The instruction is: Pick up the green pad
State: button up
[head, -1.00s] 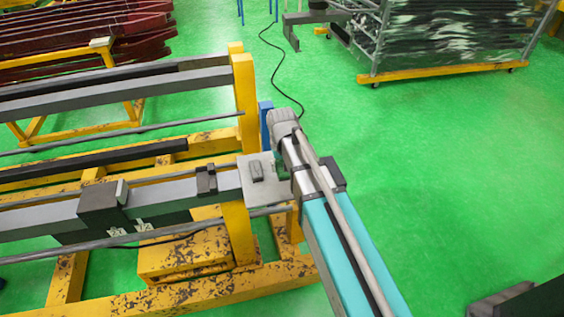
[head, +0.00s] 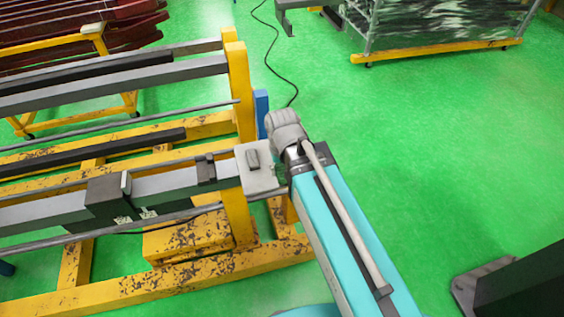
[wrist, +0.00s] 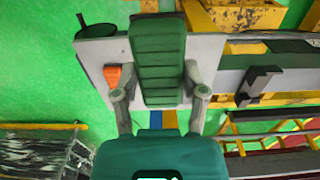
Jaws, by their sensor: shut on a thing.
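The green pad (wrist: 159,62), a dark green ribbed slab, stands in the middle of the wrist view, in front of a pale grey plate (wrist: 92,52). The two grey fingers of my gripper (wrist: 158,88) reach up on either side of its lower part, and my gripper is shut on it. I cannot tell whether the pad touches the plate. In the head view my arm reaches to the end of the yellow frame, beside the same grey plate (head: 257,182). The pad and my fingertips are hidden there.
The yellow frame (head: 238,95) with long grey bars fills the left. A dark bracket (wrist: 258,86) sits close right of my gripper. A small orange part (wrist: 112,74) lies near the left finger. Open green floor (head: 420,150) lies right; a wheeled rack (head: 440,50) stands behind.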

dwell(0.7)
jog(key=w+a, duration=0.3)
jog(key=a, duration=0.6)
jog(key=w+a+f+b, duration=0.1)
jog(key=w+a, duration=0.3)
jog(key=a, duration=0.6)
jog(key=w+a+f+b, duration=0.1)
jog(key=w+a, duration=0.2)
jog(key=a, duration=0.7)
jog(key=shift+w+a, duration=0.15)
jog(key=shift+w, duration=0.1)
jog(key=shift+f+b, duration=0.25)
jog(key=shift+b, duration=0.05)
jog(key=shift+f+b, duration=2.4)
jog(key=shift+f+b, duration=0.3)
jog(key=shift+f+b, duration=1.4)
jog(key=shift+f+b, duration=0.3)
